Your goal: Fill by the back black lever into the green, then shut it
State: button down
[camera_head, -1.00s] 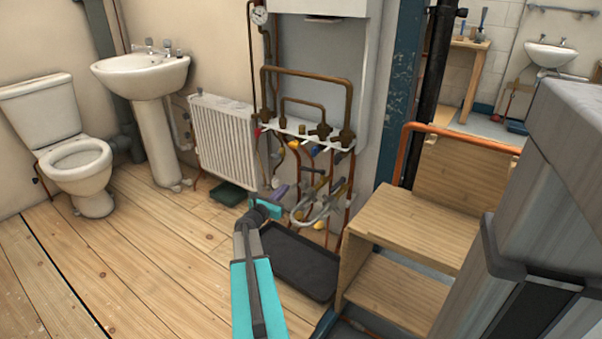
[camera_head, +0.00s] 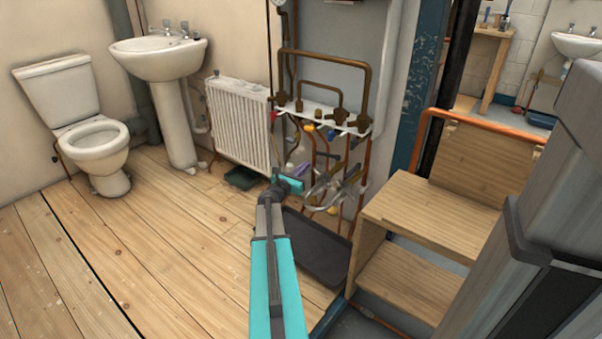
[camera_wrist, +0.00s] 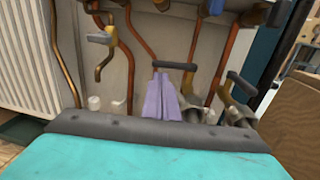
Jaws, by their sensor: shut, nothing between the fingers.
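My gripper (camera_wrist: 166,78) has purple fingers, pressed together and empty, pointing at the pipework under the boiler; they also show small in the head view (camera_head: 300,170). In the wrist view a black lever (camera_wrist: 175,65) lies across just beyond the fingertips. I cannot tell whether they touch. A second black lever (camera_wrist: 242,84) is to the right, on a grey valve body. The gauge (camera_head: 280,3) is cut by the top edge of the head view, and its needle and green zone cannot be read.
A black tray (camera_head: 312,250) lies on the floor below the pipes. A radiator (camera_head: 238,122) stands left, a wooden step unit (camera_head: 425,220) right. Copper pipes crowd round my fingers. The floor at left is clear.

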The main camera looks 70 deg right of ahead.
aim_at(319, 154)
jog(key=d+b, duration=0.1)
jog(key=d, duration=0.4)
jog(key=s+d+b, duration=0.1)
jog(key=d, duration=0.2)
jog(key=shift+f+b, duration=0.1)
jog(key=shift+b, duration=0.2)
jog(key=shift+s+d, duration=0.15)
jog(key=shift+d, duration=0.65)
